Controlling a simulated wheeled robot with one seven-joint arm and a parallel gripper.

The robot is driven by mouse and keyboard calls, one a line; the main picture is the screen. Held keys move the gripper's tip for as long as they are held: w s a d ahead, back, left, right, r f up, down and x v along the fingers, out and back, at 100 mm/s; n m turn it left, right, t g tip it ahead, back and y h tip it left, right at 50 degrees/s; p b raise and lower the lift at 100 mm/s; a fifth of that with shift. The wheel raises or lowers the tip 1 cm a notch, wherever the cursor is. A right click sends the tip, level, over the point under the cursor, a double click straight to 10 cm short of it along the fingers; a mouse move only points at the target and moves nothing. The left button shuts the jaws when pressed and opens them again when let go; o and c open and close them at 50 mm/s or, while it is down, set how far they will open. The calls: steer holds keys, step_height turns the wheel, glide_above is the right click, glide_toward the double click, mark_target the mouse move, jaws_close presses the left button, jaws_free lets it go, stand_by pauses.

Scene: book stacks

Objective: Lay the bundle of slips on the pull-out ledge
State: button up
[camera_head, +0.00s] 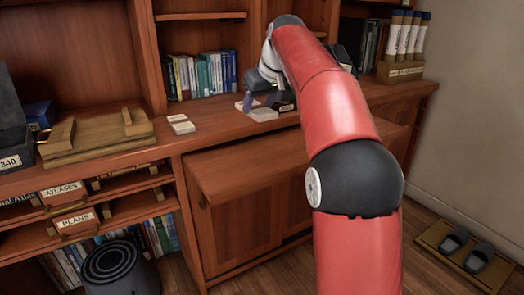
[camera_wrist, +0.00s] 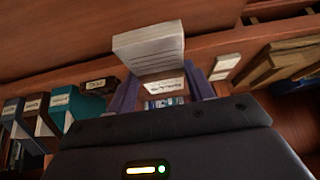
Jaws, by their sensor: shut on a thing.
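The bundle of slips (camera_wrist: 149,46) is a thick white block of stacked sheets. In the wrist view it sits at the tips of my gripper (camera_wrist: 160,82), which is shut on it. In the head view my gripper (camera_head: 248,102) is low over the back counter, with white paper (camera_head: 263,114) close by it; I cannot tell there how much of this is the bundle. The pull-out ledge (camera_head: 235,172) is a bare wooden board jutting out below the counter's front edge, nearer than my gripper. My arm hides part of its right side.
Small white slips (camera_head: 181,124) lie on the counter to the left, beside a wooden tray (camera_head: 95,137). Books (camera_head: 202,75) stand on the shelf behind. A rack of tubes (camera_head: 403,45) stands at the right. A dark bin (camera_head: 117,265) and slippers (camera_head: 466,250) are on the floor.

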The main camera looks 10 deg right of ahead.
mark_target(256, 155)
step_height(256, 155, down, 13)
steer(key=b, duration=0.2)
steer(key=shift+b, duration=0.4)
steer(key=shift+f, duration=0.2)
steer(key=o, duration=1)
steer(key=shift+s+r, duration=0.15)
steer(key=shift+r, duration=0.4)
steer(key=p+v, duration=0.1)
steer(key=v, duration=1)
steer(key=shift+s+r, duration=0.1)
